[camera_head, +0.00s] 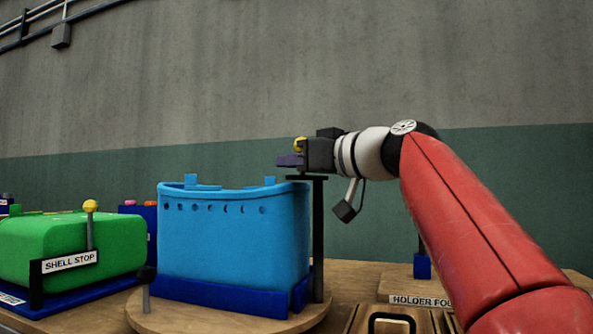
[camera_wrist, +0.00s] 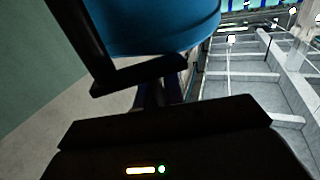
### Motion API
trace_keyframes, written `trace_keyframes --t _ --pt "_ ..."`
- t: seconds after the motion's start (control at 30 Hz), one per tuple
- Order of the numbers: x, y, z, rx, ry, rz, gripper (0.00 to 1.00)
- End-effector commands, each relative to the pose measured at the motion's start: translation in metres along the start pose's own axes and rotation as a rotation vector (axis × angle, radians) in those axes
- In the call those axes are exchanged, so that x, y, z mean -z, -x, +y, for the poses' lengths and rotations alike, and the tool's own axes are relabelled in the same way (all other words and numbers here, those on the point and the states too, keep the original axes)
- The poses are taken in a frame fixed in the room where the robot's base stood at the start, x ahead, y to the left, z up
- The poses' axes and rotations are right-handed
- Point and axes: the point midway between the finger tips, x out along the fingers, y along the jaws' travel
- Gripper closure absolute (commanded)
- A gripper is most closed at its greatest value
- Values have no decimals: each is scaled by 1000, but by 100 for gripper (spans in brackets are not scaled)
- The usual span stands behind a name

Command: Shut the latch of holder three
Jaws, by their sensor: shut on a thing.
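My gripper (camera_head: 290,160) is at the upper right of a blue tub-shaped piece (camera_head: 232,235), just above its rim height. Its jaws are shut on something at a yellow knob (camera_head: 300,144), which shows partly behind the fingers. The knob's stem is hidden, so I cannot tell the latch's angle. A black post (camera_head: 318,235) with a flat top stands just under my gripper, beside the blue tub. No label reading holder three is visible. The wrist view shows the blue tub (camera_wrist: 155,25) and a dark bar (camera_wrist: 140,75) close to my gripper; the held part is unclear there.
The blue tub stands on a round wooden base (camera_head: 200,318). To the left is a green block (camera_head: 60,245) with a "SHELL STOP" label (camera_head: 69,262) and a yellow-knobbed lever (camera_head: 90,225). A "HOLDER FOUR" label (camera_head: 418,300) sits at right, partly behind my arm.

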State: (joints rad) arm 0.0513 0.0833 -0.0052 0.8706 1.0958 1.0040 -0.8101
Motion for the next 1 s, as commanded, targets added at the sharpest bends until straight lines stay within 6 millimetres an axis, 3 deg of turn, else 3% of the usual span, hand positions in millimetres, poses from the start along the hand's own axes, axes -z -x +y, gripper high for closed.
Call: trace_keyframes --t 0.03,0.23,1.0 --pt "9 1 -7 -39 8 18 100" --pt "13 -4 -1 -220 5 18 100" --pt "11 -14 17 -667 9 20 100"
